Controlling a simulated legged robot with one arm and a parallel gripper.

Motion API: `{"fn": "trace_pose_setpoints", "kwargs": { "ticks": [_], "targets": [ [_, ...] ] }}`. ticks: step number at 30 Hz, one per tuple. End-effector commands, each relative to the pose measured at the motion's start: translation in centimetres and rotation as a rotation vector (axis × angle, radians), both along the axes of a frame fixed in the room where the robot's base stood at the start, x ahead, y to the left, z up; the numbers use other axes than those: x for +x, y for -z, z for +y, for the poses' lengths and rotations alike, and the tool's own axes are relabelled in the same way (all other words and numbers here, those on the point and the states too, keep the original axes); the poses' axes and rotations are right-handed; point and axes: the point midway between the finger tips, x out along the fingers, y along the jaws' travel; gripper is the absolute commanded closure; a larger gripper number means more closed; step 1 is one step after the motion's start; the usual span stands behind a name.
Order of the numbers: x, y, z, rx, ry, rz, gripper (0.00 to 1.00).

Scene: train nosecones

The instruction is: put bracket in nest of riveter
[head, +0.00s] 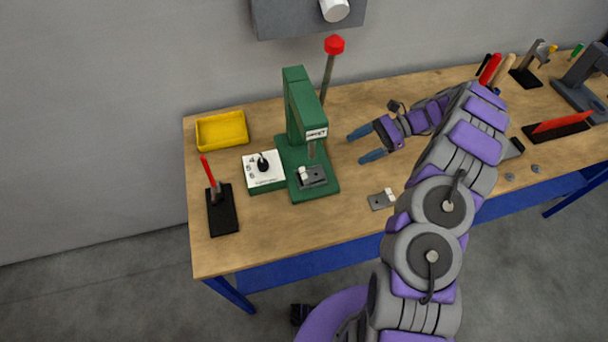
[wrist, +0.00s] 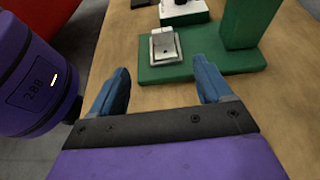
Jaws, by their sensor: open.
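The green riveter (head: 303,110) stands on the table with a red-knobbed lever. Its nest (head: 312,177), on the green base, shows a dark grey plate with a pale block at its left; it also shows in the wrist view (wrist: 166,45). I cannot tell whether that block is a separate part. A small grey bracket (head: 379,202) with a pale upright piece lies on the table, right of the base. My gripper (head: 367,146) is open and empty, right of the riveter. In the wrist view, its blue fingers (wrist: 162,82) point toward the riveter base and nothing is between them.
A white-topped green box with a black knob (head: 263,172) adjoins the riveter's left side. A yellow tray (head: 221,131) and a black stand with a red handle (head: 222,210) are further left. Bare table lies in front of the riveter. Tools crowd the right end.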

Motion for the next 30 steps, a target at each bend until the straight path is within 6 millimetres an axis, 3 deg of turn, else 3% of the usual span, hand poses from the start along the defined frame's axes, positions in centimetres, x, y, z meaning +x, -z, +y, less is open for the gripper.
{"fn": "trace_pose_setpoints", "kwargs": {
  "ticks": [18, 30],
  "targets": [
    [-2.8, 3.9, 9.2, 0.001, -0.004, 0.000, 0.21],
    [-3.3, 5.2, 11.7, 0.000, -0.004, 0.000, 0.21]
  ]
}}
